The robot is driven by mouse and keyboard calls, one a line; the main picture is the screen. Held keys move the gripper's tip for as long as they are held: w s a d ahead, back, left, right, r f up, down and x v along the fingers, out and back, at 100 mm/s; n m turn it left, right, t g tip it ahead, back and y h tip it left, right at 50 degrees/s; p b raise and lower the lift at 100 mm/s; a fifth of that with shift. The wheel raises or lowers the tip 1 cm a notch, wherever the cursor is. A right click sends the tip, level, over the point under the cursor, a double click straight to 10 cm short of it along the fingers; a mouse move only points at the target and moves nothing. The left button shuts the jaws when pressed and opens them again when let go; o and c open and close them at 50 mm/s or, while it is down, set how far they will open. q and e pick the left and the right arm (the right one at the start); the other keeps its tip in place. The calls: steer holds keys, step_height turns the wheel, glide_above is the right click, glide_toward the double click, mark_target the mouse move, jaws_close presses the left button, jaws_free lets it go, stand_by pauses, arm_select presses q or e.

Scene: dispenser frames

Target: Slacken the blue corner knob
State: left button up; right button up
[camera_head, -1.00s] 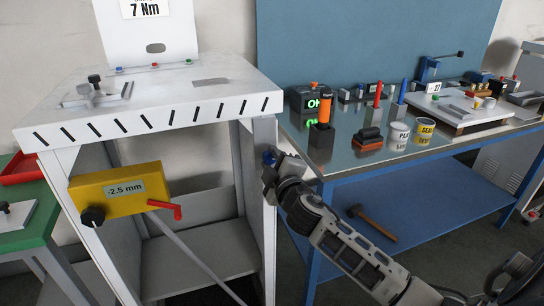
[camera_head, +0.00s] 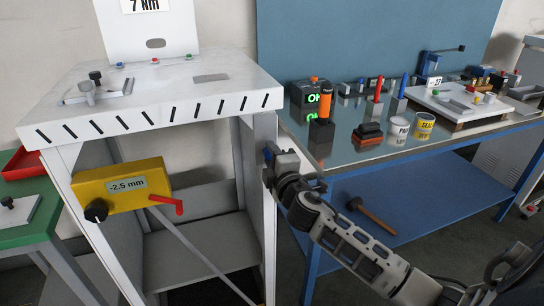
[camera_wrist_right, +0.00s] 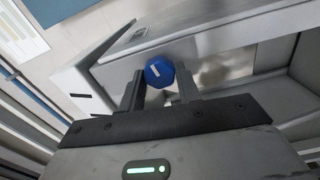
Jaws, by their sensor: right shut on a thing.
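The blue corner knob (camera_wrist_right: 159,72) is a round blue cap with a white mark, on the leg of the white dispenser frame. In the right wrist view it sits between the two fingers of my right gripper (camera_wrist_right: 160,90), which is shut on it. My left gripper is in neither view.
A yellow box (camera_head: 122,186) reading -2.5 mm, with a black knob and a red lever, hangs on the frame's front. The blue workbench (camera_head: 420,205) with a hammer (camera_head: 372,214) on its shelf stands close at right. A green table (camera_head: 30,222) is at left.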

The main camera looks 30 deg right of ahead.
steer(key=o, duration=1)
steer(key=shift+c, duration=0.2)
arm_select(q)
steer(key=b, duration=0.1)
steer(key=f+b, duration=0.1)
steer(key=b, duration=0.1)
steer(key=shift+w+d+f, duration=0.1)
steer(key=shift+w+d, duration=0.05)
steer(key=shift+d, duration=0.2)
arm_select(e)
steer(key=v, duration=1.6)
